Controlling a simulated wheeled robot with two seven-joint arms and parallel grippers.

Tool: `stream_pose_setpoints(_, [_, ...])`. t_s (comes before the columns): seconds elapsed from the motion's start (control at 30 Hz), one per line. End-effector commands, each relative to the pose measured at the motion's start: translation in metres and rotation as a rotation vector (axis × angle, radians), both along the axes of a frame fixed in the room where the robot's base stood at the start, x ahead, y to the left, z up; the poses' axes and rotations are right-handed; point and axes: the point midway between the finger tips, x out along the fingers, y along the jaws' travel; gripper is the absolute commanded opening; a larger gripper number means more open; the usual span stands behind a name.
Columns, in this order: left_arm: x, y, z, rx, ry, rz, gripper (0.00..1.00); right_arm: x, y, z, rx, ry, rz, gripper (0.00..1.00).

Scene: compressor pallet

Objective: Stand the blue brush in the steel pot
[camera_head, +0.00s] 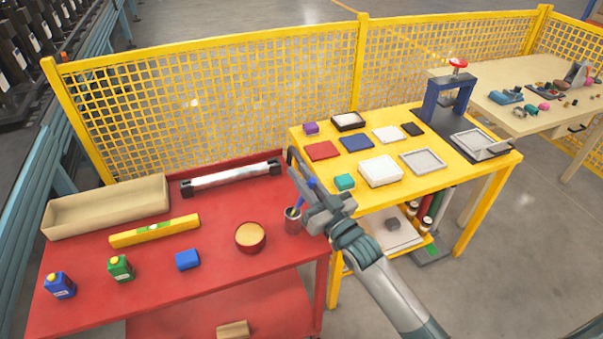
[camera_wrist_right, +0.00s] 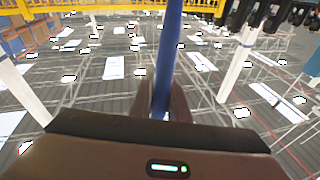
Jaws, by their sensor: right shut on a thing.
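The blue brush (camera_head: 311,183) is held in my right gripper (camera_head: 305,192), which is shut on it. Its blue handle (camera_wrist_right: 169,55) stands between the fingers in the right wrist view, close to upright. The steel pot (camera_head: 292,224) is a small grey cup at the right end of the red table, just below and left of the gripper. Something thin and light-coloured shows at the pot's mouth. I cannot tell whether the brush's lower end is above the pot or inside it, as the gripper partly hides it. My left gripper is not in view.
The red table (camera_head: 215,215) also holds a round tan-topped container (camera_head: 250,236), a blue block (camera_head: 187,260), a yellow level (camera_head: 154,230) and a long tan tray (camera_head: 106,207). A yellow table (camera_head: 330,188) with several parts adjoins at right. A yellow mesh fence (camera_head: 220,105) stands behind.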

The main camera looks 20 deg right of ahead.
Motion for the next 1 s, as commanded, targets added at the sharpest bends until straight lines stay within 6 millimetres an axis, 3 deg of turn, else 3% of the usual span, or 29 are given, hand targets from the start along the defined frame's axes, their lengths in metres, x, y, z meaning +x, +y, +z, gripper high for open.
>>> stream_pose_setpoints(0.83, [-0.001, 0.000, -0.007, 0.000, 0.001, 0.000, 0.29, 0.000, 0.000, -0.012, 0.000, -0.001, 0.001, 0.00])
stream_pose_setpoints(0.87, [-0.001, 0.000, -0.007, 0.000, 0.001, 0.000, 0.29, 0.000, 0.000, -0.012, 0.000, 0.000, 0.001, 0.18])
stream_pose_setpoints(0.9, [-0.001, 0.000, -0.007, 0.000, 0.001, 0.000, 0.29, 0.000, 0.000, -0.012, 0.000, -0.001, 0.001, 0.28])
stream_pose_setpoints(0.93, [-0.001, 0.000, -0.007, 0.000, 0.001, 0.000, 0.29, 0.000, 0.000, -0.012, 0.000, -0.001, 0.001, 0.34])
stream_pose_setpoints(1.0, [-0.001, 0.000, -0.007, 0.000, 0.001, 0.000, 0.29, 0.000, 0.000, -0.012, 0.000, -0.001, 0.001, 0.34])
